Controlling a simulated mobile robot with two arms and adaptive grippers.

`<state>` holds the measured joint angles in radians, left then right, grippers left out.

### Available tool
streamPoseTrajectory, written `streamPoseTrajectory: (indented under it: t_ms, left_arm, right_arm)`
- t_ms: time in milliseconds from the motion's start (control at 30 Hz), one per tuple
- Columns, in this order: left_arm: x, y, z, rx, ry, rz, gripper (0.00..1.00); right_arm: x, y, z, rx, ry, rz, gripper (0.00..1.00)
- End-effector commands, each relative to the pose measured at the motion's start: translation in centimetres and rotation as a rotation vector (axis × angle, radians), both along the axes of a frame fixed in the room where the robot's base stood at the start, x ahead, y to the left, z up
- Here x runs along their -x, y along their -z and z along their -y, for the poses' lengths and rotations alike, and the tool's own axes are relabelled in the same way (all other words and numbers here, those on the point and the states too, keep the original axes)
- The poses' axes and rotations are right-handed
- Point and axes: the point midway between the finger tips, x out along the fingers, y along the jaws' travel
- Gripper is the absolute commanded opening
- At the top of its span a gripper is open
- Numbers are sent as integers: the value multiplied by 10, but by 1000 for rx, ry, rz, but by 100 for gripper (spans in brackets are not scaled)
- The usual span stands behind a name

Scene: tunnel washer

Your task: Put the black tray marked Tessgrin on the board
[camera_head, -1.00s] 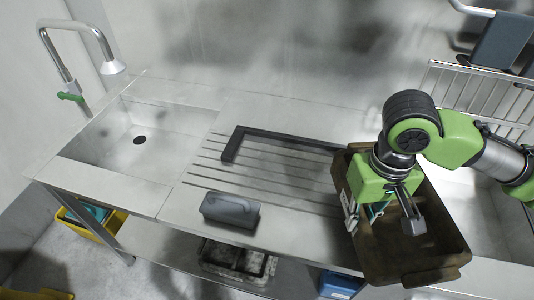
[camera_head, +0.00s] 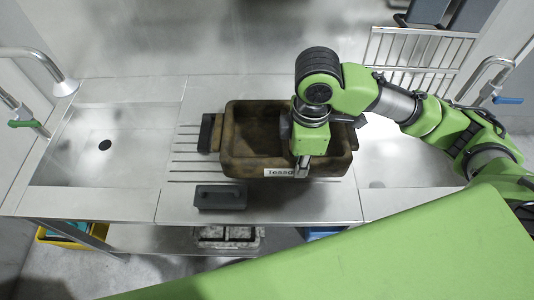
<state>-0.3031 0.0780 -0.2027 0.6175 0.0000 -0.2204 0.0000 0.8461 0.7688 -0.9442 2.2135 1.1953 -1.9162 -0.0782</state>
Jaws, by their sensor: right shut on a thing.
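The dark brown-black tray (camera_head: 237,163) hangs over or rests on the ribbed drainboard (camera_head: 185,160) between the two sinks; I cannot tell whether it touches. A white label reading "Tessg…" (camera_head: 281,172) is on its near wall, partly cut off by the gripper. My right gripper (camera_head: 301,166) points down and is shut on the near wall of the tray, right of its middle. The tray looks level and empty. It hides most of the black L-shaped bar (camera_head: 206,133) on the board; the bar's short arm shows at the tray's left. My left gripper is out of view.
A grey block (camera_head: 220,196) lies at the board's front edge, close to the tray. A sink (camera_head: 103,147) with a tap is at left, another sink (camera_head: 400,160) at right. A wire rack (camera_head: 415,58) stands behind right. Crates sit below the counter.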

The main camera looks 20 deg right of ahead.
Motion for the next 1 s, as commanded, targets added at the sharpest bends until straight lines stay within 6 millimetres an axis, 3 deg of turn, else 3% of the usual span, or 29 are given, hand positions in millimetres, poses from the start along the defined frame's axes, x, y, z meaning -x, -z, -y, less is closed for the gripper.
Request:
streamPoseTrajectory:
  t_ms: [200, 400, 700, 1000]
  left_arm:
    - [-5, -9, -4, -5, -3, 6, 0]
    - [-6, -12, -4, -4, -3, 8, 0]
    - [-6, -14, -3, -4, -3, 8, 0]
    - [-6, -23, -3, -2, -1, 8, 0]
  right_arm:
    - [-46, 21, -25, -1, 2, 0, 0]
    - [-72, 59, -37, 0, 2, 0, 0]
    - [-89, 82, -45, 0, 3, 0, 0]
    - [-88, 111, -44, 0, 1, 3, 0]
